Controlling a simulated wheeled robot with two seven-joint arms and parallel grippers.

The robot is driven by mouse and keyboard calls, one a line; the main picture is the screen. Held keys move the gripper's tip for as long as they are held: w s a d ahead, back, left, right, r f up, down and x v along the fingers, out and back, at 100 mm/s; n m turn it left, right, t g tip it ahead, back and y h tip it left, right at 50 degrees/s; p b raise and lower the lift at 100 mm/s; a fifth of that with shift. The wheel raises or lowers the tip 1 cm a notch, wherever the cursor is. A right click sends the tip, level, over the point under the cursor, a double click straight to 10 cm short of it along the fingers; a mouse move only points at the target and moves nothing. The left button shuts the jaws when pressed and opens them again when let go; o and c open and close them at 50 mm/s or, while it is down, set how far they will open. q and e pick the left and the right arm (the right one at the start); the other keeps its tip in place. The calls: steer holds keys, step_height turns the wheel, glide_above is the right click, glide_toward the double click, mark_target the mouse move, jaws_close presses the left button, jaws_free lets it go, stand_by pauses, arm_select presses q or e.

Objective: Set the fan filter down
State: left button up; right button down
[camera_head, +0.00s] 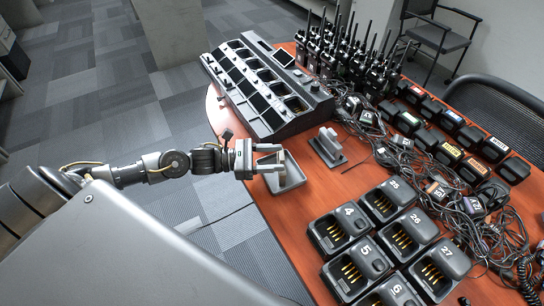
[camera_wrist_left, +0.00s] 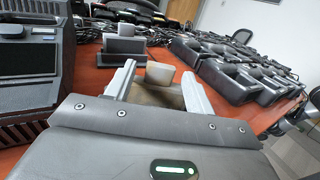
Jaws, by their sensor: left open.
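My left gripper (camera_head: 272,158) is open at the near left edge of the wooden table, over a shallow grey tray (camera_head: 291,181). In the left wrist view its two pale fingers (camera_wrist_left: 152,88) stand apart. A small light-grey block (camera_wrist_left: 160,74) shows between them, in front of a brownish surface; I cannot tell if it touches either finger. A similar grey block on a dark flat base (camera_head: 328,147) stands just beyond, to the right. I cannot tell for sure which of these is the fan filter. My right gripper is not in view.
A long multi-slot charger (camera_head: 268,85) stands behind the gripper. Numbered single chargers (camera_head: 385,240) fill the table's front. Radios (camera_head: 355,55), tangled cables (camera_head: 400,150) and labelled batteries (camera_head: 455,140) crowd the right. Bare wood (camera_head: 300,215) shows between the tray and the numbered chargers.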

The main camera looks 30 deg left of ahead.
arm_select(q)
steer(key=shift+r, duration=0.2)
steer(key=v, duration=1.2)
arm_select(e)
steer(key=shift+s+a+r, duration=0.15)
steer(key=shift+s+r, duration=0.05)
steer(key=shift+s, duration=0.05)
arm_select(q)
steer(key=shift+f, duration=0.15)
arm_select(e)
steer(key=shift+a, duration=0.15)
